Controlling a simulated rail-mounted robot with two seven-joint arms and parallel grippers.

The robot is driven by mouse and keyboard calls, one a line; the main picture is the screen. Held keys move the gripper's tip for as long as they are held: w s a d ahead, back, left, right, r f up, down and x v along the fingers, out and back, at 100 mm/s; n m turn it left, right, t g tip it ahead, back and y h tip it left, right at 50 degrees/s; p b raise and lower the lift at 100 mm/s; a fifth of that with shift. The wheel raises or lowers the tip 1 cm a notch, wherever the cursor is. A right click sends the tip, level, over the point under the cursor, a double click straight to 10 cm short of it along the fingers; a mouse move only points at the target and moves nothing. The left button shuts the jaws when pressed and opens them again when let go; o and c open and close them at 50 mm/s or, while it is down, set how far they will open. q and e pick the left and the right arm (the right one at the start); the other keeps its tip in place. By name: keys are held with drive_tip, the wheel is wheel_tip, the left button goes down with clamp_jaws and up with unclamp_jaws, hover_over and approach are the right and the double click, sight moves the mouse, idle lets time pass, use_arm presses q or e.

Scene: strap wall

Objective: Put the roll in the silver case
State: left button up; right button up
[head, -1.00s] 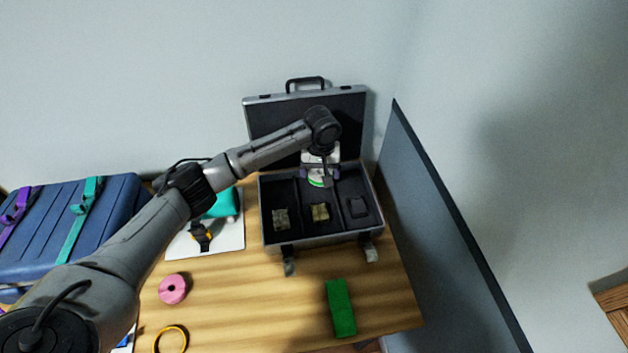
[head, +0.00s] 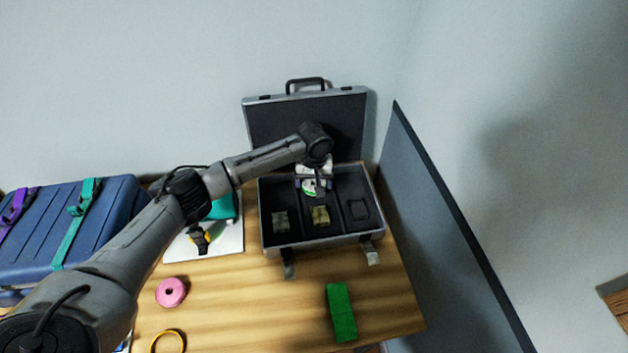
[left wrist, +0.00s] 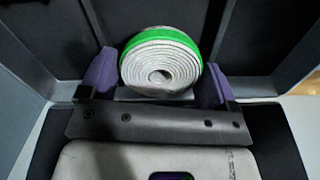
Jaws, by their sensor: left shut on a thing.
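The silver case (head: 320,243) stands open on the table, its lid up at the back and its dark inside split into three compartments. The roll, white and coiled with a green band (head: 308,187), also shows in the left wrist view (left wrist: 160,68). My left gripper (head: 313,184) is shut on the roll, one purple finger on each side of it. It holds the roll over the back of the case, about in line with the middle compartment. I cannot tell whether the roll touches the case floor. My right gripper is not in view.
Small items sit in the case: a grey one (head: 281,221), an olive one (head: 320,215) and a dark one (head: 358,209). A green block (head: 341,312), a pink ring (head: 171,292) and a yellow ring (head: 168,342) lie on the table. A grey panel (head: 440,220) stands right; a blue suitcase (head: 60,235) left.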

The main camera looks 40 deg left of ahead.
use_arm(q)
drive_tip(key=shift+f, duration=0.2)
drive_tip(key=shift+f+p, duration=0.35)
drive_tip(key=shift+p, duration=0.05)
drive_tip(key=shift+f, duration=0.1)
drive_tip(key=o, duration=0.4)
drive_tip(key=shift+o, duration=0.4)
drive_tip(key=shift+d, duration=0.1)
drive_tip(key=shift+f, duration=0.1)
